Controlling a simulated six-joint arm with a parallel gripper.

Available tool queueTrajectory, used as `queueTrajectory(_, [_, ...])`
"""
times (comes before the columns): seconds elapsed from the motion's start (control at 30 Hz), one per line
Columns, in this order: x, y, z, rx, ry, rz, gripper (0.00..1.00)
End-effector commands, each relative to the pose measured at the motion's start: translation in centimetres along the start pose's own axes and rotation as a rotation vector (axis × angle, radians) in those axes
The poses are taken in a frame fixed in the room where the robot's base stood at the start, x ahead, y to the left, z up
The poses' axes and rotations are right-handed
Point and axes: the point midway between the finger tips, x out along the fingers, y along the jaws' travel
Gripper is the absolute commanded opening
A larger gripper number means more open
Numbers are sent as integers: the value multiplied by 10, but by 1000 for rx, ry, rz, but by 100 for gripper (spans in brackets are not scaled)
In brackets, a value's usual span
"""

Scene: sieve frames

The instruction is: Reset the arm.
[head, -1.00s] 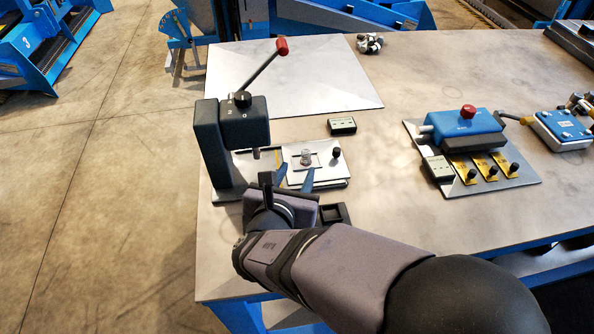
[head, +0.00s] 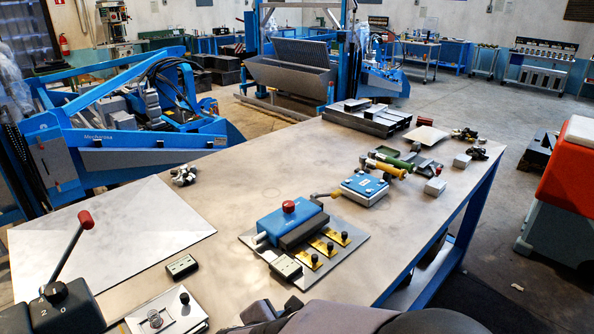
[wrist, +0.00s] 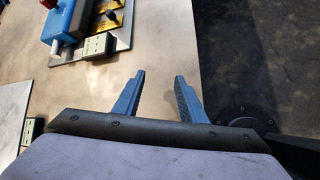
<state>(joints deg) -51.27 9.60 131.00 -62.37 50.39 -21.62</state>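My gripper (wrist: 155,97) shows in the wrist view with its two blue fingers spread apart and nothing between them. It hangs over bare table top (wrist: 155,35), to the right of the blue machine (wrist: 66,18) and its grey base plate. In the head view only a dark part of my arm shows at the bottom edge; the fingertips are not visible there.
The blue machine with a red knob (head: 291,225) stands mid-table. The lever press (head: 60,300) and a plate with a black knob (head: 165,315) are at lower left. Tools and a blue box (head: 364,190) lie further back. The table's right edge is near.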

Motion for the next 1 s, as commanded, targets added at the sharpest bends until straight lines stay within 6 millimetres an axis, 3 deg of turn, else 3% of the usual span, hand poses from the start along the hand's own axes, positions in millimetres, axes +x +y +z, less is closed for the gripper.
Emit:
queueTrajectory(0.03, [7, -21, 20, 143, 2, -88, 38])
queueTrajectory(0.1, [14, -50, 37, 335, 6, -203, 38])
queueTrajectory(0.23, [24, -103, 53, 667, 13, -397, 38])
queueTrajectory(0.4, [20, -161, 61, 1184, 4, -644, 38])
queueTrajectory(0.53, [14, -183, 59, 1528, -11, -778, 38])
queueTrajectory(0.7, [9, -194, 57, 1833, -28, -878, 38])
queueTrajectory(1.0, [8, -196, 56, 1969, -35, -918, 38])
